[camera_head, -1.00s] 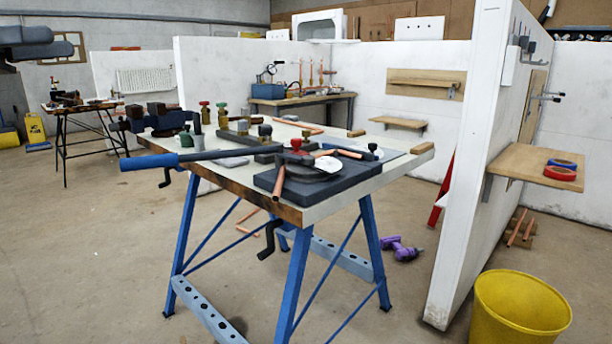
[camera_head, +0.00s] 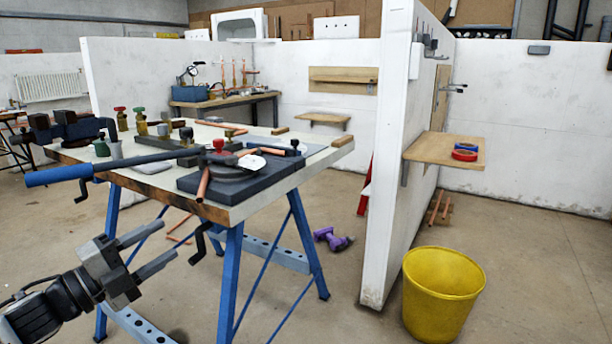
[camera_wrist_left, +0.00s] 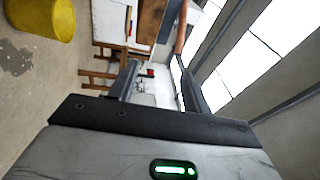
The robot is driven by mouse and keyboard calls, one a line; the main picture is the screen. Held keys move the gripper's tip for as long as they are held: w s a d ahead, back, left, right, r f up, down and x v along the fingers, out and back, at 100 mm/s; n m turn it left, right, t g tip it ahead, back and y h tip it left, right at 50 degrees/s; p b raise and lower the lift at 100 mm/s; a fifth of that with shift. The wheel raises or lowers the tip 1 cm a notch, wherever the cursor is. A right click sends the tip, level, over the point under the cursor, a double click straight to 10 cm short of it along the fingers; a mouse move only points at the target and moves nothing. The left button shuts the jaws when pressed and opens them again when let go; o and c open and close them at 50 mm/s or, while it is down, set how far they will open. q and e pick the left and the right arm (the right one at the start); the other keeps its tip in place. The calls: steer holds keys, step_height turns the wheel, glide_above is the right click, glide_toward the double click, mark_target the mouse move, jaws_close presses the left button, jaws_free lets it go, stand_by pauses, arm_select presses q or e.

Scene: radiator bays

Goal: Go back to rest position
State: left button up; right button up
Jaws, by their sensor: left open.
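My left gripper (camera_head: 167,241) is at the lower left of the head view, in front of the workbench (camera_head: 140,181) and below its top. Its two grey fingers stand apart with nothing between them. In the left wrist view the fingers (camera_wrist_left: 158,78) are also spread and empty. My right gripper is not in view.
The blue-legged workbench holds a dark board (camera_head: 245,178), a long blue-handled bar (camera_head: 60,175) jutting left, and several fittings. A yellow bucket (camera_head: 440,290) stands at the lower right. A white partition (camera_head: 392,170) with a wooden shelf (camera_head: 440,149) stands right of the bench. A purple drill (camera_head: 332,239) lies on the floor.

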arm_select(q)
steer(key=s+d+f+n+g+y, duration=0.1)
steer(key=s+d+f+n+y, duration=0.2)
steer(key=d+f+n, duration=0.4)
steer(key=s+d+f+n+y, duration=0.25)
steer(key=s+f+n, duration=0.2)
steer(key=f, duration=0.55)
steer(key=s+d+f+n+g+y, duration=0.1)
steer(key=s+d+f+n+g, duration=0.2)
steer(key=s+d+f+n, duration=0.3)
steer(key=s+d+f+n+g+y, duration=0.1)
steer(key=s+d+f+n+g, duration=0.3)
steer(key=s, duration=0.4)
steer(key=a+r+t+p, duration=0.2)
steer(key=a+r+p, duration=0.1)
steer(key=r+p, duration=1.2)
steer(key=shift+s+a+r+n+y+p, duration=0.25)
steer(key=shift+s+n+y+p, duration=0.2)
steer(key=shift+p, duration=0.25)
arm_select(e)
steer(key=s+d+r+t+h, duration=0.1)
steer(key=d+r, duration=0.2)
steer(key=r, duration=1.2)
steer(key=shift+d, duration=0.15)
